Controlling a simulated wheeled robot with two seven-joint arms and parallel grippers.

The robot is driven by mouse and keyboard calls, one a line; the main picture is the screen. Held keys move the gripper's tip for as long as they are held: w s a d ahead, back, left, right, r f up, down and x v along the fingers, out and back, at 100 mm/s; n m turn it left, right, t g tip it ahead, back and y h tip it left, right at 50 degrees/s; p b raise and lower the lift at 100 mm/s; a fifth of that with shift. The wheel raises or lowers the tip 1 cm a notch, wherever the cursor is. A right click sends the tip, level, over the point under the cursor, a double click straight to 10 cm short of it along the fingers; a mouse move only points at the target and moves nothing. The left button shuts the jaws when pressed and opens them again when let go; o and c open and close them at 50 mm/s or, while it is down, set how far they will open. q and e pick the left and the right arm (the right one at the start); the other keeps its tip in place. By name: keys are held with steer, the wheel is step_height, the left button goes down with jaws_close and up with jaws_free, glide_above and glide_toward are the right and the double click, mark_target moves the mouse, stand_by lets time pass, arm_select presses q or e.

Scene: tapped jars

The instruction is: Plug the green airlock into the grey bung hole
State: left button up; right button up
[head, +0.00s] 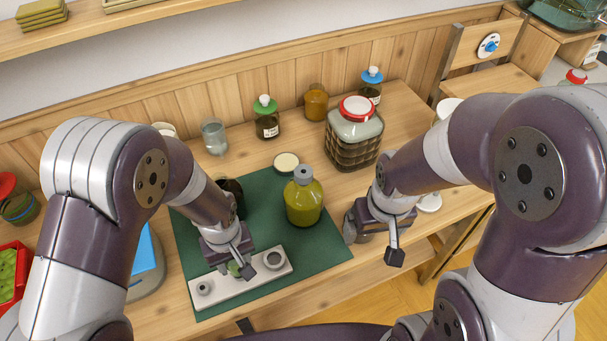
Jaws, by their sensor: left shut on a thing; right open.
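A green jar (304,204) stands upright on the dark green mat (205,262), with a grey bung (304,174) in its neck. The bung's hole is too small to make out. My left gripper (243,268) is shut on the green airlock (234,268), of which only a small part shows between the fingers. It is over the white holder strip (225,291), left of and nearer than the jar. I cannot tell whether the airlock still touches the strip. My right gripper (372,241) is open and empty, right of the mat near the table's front edge.
The strip has grey rings at both ends. A pale lid (286,162) lies behind the green jar. A large red-lidded jar (355,133) stands at the back right. A dark round thing (232,195) is partly hidden behind my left arm. A glass (214,137) and small bottles stand along the back.

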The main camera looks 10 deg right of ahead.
arm_select(q)
steer(key=c, duration=0.3)
steer(key=shift+r, duration=0.1)
steer(key=shift+r+p, duration=0.25)
steer(key=shift+p, duration=0.05)
steer(key=shift+r+p, duration=1.1)
steer(key=shift+p, duration=0.05)
steer(key=shift+r, duration=0.15)
step_height(320, 180, up, 6)
steer(key=p, duration=0.6)
steer(key=shift+r, duration=0.15)
